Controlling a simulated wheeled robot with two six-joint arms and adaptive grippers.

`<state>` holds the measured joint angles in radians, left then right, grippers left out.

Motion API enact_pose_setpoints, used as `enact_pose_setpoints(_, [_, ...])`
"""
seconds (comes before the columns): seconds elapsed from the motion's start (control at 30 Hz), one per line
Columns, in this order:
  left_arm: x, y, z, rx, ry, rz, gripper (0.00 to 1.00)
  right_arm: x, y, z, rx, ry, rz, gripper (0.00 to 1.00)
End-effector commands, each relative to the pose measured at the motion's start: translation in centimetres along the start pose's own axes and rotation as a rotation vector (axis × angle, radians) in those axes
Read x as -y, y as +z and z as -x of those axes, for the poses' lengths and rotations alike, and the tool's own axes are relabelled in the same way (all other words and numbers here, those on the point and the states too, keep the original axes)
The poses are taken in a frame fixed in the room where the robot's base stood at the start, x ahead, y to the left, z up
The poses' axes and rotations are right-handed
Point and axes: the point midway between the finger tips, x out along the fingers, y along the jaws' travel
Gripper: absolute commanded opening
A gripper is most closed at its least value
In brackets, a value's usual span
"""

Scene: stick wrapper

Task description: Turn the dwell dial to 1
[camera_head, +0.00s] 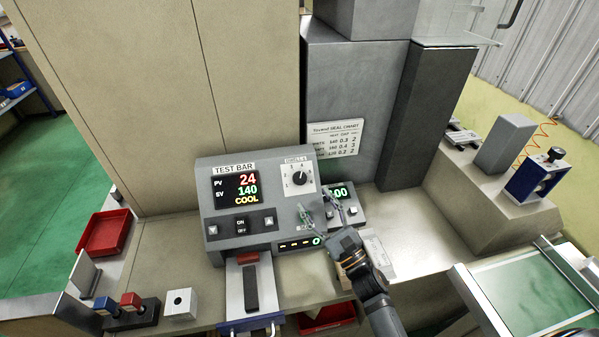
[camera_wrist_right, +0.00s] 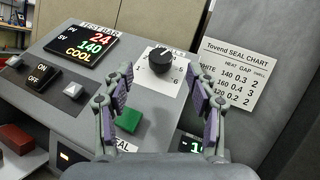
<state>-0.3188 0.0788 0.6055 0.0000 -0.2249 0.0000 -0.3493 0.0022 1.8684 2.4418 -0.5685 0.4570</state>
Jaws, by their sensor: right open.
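The dwell dial (camera_head: 300,177) is a round black knob on a white numbered plate, on the sloped face of the grey test bar box (camera_head: 212,177). It also shows in the wrist view (camera_wrist_right: 162,62), with numbers around its edge; I cannot tell surely which number it points at. My right gripper (camera_head: 320,203) is just below and right of the dial in the head view, open and empty. In the wrist view its two padded fingers (camera_wrist_right: 163,72) stand apart on either side of the dial, and contact is not seen. My left gripper is not in view.
A display reads PV 24, SV 140, COOL (camera_head: 236,188). An ON/OFF switch (camera_head: 241,226) and arrow buttons sit below it. A green button (camera_wrist_right: 128,120) lies just below the dial, between the fingers. A seal chart (camera_head: 335,139) hangs behind. A red bin (camera_head: 106,233) stands left.

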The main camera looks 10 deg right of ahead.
Motion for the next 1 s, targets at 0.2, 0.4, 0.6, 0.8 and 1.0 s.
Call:
enact_pose_setpoints(0.2, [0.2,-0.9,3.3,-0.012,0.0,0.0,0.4,0.2,0.7,-5.2,0.002,-0.002,0.0,0.58])
enact_pose_setpoints(0.4, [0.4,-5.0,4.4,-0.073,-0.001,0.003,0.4,0.1,0.3,-7.6,0.0,0.0,0.0,0.58])
enact_pose_setpoints(0.6, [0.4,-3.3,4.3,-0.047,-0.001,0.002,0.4,0.0,0.1,-8.1,0.0,0.001,0.001,0.58])
enact_pose_setpoints(0.8, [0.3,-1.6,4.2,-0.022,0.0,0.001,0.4,0.0,0.0,-8.0,0.0,0.001,0.002,0.5])
enact_pose_setpoints(1.0, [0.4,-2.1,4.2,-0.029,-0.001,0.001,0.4,0.0,0.1,-8.0,0.0,0.001,0.002,0.22])
